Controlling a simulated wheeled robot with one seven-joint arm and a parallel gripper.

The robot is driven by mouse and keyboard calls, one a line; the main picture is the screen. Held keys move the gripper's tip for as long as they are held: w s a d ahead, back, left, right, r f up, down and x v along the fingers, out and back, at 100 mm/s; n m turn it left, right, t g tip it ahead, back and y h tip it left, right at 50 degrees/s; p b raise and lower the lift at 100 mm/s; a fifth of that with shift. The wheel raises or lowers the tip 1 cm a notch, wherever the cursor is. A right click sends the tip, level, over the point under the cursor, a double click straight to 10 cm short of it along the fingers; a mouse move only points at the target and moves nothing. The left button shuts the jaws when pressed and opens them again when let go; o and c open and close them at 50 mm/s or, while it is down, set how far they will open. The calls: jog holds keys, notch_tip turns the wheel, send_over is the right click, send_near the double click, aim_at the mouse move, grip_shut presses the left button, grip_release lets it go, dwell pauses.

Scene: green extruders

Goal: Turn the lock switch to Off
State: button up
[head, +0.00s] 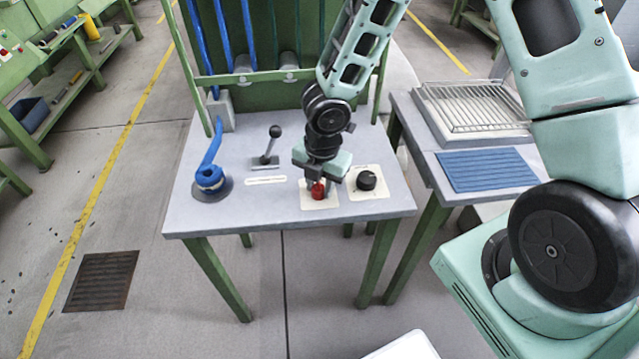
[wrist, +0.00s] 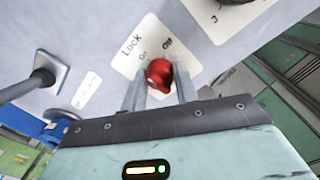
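The lock switch is a red knob (head: 318,191) on a cream plate on the grey bench top. In the wrist view the red knob (wrist: 159,74) sits below the printed words Lock, On and Off. Which mark it points to I cannot tell. My gripper (head: 319,183) is over the knob, pointing down. In the wrist view its two fingers (wrist: 160,84) stand on either side of the knob, with the knob between them. The fingers look apart and do not clearly press on it. The gripper body hides part of the plate.
A black dial (head: 366,180) is on a second plate just to the right. A side table (head: 443,196) with a wire rack (head: 487,106) and a blue mat (head: 487,171) is at the right.

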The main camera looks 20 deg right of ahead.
jog(key=shift+c, duration=1.2)
jog(key=m+b, duration=0.2)
jog(key=m, duration=0.2)
jog(key=shift+a+f+m, duration=0.1)
jog(key=shift+m, duration=0.2)
jog(key=m+b, duration=0.1)
jog(key=m, duration=0.2)
jog(key=shift+s+m, duration=0.1)
jog(key=shift+m, duration=0.2)
jog(key=shift+m+h+b, duration=0.3)
jog(key=shift+m+b, duration=0.25)
jog(key=shift+m, duration=1.45)
jog(key=o, duration=1)
